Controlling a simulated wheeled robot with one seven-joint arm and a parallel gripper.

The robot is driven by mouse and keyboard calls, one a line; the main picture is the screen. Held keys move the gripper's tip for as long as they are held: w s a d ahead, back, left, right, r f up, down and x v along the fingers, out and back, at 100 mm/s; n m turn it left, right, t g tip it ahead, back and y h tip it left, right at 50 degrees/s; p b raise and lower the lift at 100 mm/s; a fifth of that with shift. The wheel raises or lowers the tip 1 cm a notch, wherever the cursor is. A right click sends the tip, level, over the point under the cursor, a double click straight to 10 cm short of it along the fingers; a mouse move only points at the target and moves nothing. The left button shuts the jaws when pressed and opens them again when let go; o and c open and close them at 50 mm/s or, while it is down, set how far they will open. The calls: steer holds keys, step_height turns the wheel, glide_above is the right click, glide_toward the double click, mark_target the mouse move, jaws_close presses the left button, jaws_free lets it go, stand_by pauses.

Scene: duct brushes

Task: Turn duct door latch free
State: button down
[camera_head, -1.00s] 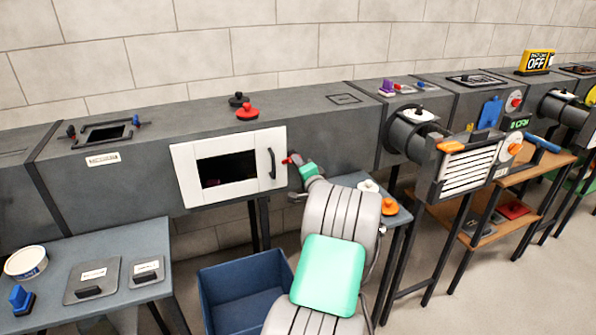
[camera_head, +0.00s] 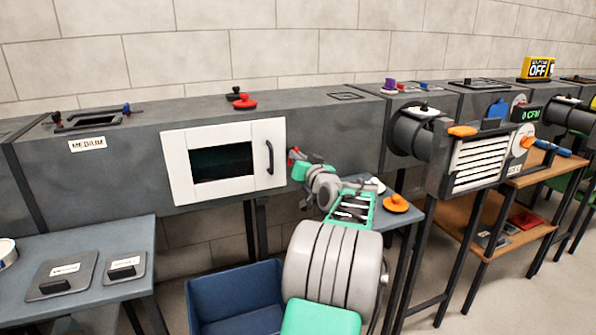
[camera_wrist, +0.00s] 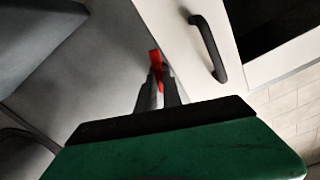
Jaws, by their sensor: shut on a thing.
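The duct door (camera_head: 180,168) is a white framed panel with a dark window, flush against the front of the grey duct. Its black handle (camera_head: 270,157) is on the right side; it also shows in the wrist view (camera_wrist: 212,50). The red latch (camera_head: 293,153) sits at the door's right edge. My gripper (camera_head: 297,158) is at the latch, and in the wrist view its two fingers (camera_wrist: 162,86) are closed on the red latch (camera_wrist: 155,58). The fingers hide part of the latch, and its exact angle is hard to tell.
A blue bin (camera_head: 236,300) stands on the floor below the door. A small table with an orange-knobbed piece (camera_head: 396,203) stands right of my arm. A grey table (camera_head: 60,262) with flat handled plates is at left. A vent unit (camera_head: 470,165) stands further right.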

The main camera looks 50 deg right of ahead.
steer(key=shift+f+n+b, duration=0.15)
steer(key=shift+n+b, duration=1.65)
steer(key=shift+b, duration=0.1)
steer(key=c, duration=1.5)
jaws_free()
steer(key=p+v, duration=0.1)
steer(key=v, duration=0.7)
